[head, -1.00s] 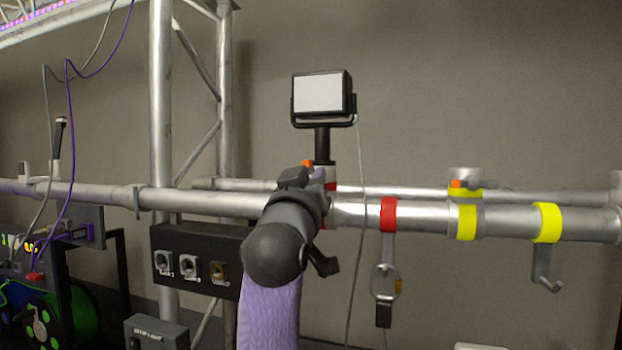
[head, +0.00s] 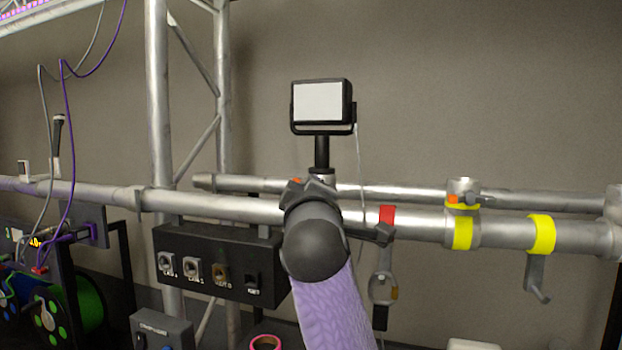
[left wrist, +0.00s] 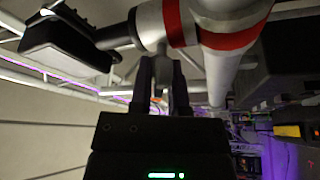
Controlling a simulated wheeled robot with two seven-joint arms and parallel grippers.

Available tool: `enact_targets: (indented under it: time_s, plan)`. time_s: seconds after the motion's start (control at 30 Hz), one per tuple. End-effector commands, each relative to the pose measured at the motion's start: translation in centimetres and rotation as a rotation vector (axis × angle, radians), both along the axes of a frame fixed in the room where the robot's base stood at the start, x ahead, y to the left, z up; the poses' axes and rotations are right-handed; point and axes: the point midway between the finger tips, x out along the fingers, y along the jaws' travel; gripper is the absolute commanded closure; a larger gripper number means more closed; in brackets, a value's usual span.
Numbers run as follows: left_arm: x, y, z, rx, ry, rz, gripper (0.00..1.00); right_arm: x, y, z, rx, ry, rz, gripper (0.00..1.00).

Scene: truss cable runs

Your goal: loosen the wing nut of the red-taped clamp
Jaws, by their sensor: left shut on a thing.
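My left gripper (head: 312,192) covers most of the clamp under the lamp in the head view. An orange piece, likely the wing nut (head: 296,181), shows at the gripper's upper left edge. In the left wrist view the gripper's dark fingers (left wrist: 164,75) are close together just below the clamp's red tape (left wrist: 175,22). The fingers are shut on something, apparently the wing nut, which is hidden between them. The clamp body is hidden in the head view. My right gripper is not in view.
A yellow-taped clamp (head: 463,232) is farther right.

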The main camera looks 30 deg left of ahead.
Motion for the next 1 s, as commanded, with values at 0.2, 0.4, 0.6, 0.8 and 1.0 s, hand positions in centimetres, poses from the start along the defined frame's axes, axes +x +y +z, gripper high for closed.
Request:
enact_targets:
  time_s: [0.2,0.4,0.6,0.8,1.0]
  plan:
    - [0.04,0.01,-0.01,-0.095,-0.019,0.000,1.00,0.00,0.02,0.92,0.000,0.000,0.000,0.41]
    - [0.02,0.05,-0.08,-0.138,-0.029,0.001,1.00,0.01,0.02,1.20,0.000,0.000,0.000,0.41]
    - [0.02,0.04,-0.12,-0.151,-0.033,0.001,1.00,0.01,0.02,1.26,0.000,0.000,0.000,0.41]
    - [0.01,0.06,-0.12,-0.151,-0.033,0.001,1.00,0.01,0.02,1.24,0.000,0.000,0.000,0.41]
    - [0.01,0.05,-0.09,-0.151,-0.034,0.001,0.58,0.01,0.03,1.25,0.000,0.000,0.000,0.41]
